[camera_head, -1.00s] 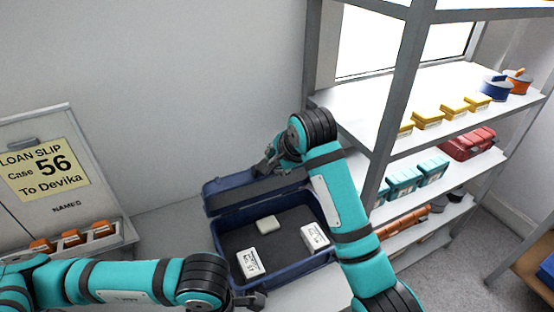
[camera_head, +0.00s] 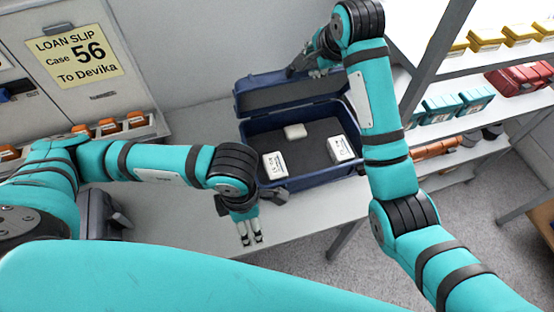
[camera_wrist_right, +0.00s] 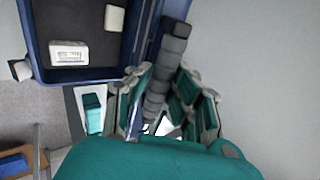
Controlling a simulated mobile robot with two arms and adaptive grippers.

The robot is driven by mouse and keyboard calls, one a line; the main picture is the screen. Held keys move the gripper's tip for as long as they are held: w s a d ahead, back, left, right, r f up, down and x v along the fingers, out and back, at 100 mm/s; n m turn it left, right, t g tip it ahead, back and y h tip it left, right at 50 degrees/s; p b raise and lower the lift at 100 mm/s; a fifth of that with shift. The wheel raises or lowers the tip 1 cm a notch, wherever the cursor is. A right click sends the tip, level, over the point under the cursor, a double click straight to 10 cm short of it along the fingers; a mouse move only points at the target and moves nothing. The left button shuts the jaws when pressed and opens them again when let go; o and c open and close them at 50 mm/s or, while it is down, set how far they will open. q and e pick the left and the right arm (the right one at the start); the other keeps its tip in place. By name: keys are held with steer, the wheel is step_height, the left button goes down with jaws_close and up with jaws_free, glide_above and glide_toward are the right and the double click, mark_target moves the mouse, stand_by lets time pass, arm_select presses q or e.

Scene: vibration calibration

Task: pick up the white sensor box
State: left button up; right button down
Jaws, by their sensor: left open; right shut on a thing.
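An open blue case (camera_head: 308,182) stands on the table, its lid (camera_head: 280,97) raised at the back. Three white boxes lie inside: a labelled one (camera_head: 274,165) at front left, a labelled one (camera_head: 341,149) at right, and a plain-looking one (camera_head: 295,131) at the back. I cannot tell which is the sensor box. My left gripper (camera_head: 250,240) is open and empty, pointing down in front of the case. My right gripper (camera_head: 318,68) is shut at the lid's top edge; in the right wrist view its fingers (camera_wrist_right: 158,105) close around a dark grey, handle-like part (camera_wrist_right: 165,65).
A shelf rack at right holds yellow boxes (camera_head: 487,40), teal boxes (camera_head: 440,107) and a red case (camera_head: 515,79). A loan slip board (camera_head: 75,57) reading Case 56 stands at left, above orange items (camera_head: 108,127). Bare table (camera_head: 310,212) lies in front of the case.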

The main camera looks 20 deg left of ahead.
arm_select(q)
steer(key=shift+o, duration=1)
steer(key=shift+w, duration=0.1)
steer(key=shift+o, duration=0.8)
steer(key=w+f, duration=0.2)
steer(key=w, duration=0.7)
steer(key=shift+d, duration=0.2)
glide_above(275, 165)
steer(key=f, duration=0.6)
steer(key=shift+w+d, duration=0.1)
steer(key=shift+w, duration=0.1)
steer(key=shift+s+f, duration=0.15)
steer(key=shift+f, duration=2.75)
